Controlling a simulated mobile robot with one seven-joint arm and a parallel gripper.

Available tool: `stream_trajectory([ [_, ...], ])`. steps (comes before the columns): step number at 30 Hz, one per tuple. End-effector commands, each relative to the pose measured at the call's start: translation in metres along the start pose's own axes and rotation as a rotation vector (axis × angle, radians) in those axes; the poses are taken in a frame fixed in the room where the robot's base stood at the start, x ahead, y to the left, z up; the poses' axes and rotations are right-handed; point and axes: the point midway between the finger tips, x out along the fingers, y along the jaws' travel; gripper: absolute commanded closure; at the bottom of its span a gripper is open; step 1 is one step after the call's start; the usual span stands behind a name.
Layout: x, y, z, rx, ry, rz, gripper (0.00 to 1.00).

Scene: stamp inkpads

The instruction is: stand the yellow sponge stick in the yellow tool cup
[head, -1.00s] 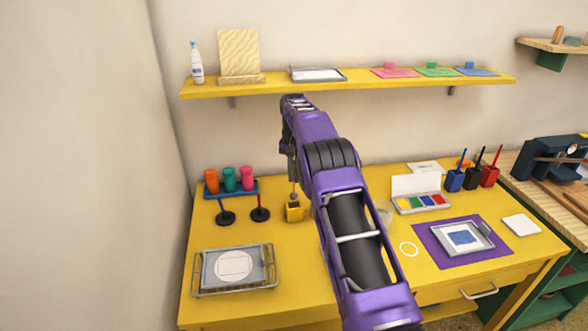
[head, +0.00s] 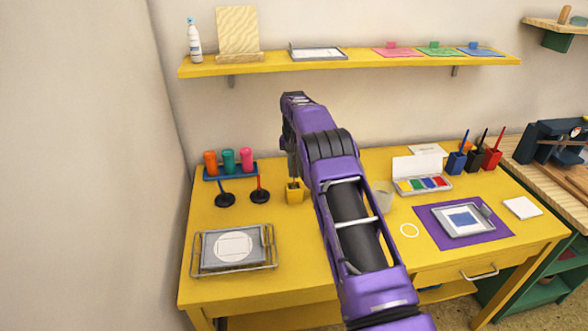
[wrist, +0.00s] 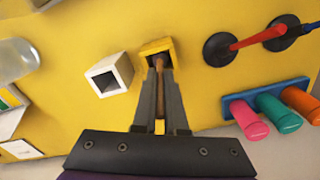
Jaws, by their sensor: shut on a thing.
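The yellow tool cup (head: 295,196) stands on the yellow table, left of my arm in the head view. It also shows at the top of the wrist view (wrist: 157,44), with its square opening facing the camera. My gripper (head: 293,176) is just above the cup and points down. In the wrist view my gripper (wrist: 160,75) is shut on the sponge stick (wrist: 159,62), a thin brownish stick with a yellow part between the fingers. The stick's lower end appears to be within the cup's opening. Whether it touches the bottom is hidden.
A white square cup (wrist: 108,75) stands beside the yellow cup. Two dark round-based stands (head: 260,196) and a blue rack (head: 231,171) of coloured pots are to the left. A clear jar (head: 385,196) is right of my arm. The front left holds a wire tray (head: 235,268).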

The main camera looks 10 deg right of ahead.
Motion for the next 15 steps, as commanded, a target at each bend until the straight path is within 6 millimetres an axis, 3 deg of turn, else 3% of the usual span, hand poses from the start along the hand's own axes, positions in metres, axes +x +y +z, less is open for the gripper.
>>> stream_trajectory([
  [4, 0.0000, 0.0000, 0.0000, 0.000, 0.000, 0.000, 1.00],
  [6, -0.0001, 0.0000, 0.0000, 0.000, 0.000, 0.000, 0.82],
  [10, -0.0001, 0.0000, 0.0000, 0.000, 0.000, 0.000, 0.58],
  [15, -0.0002, 0.0000, -0.0001, 0.000, 0.000, 0.000, 0.56],
])
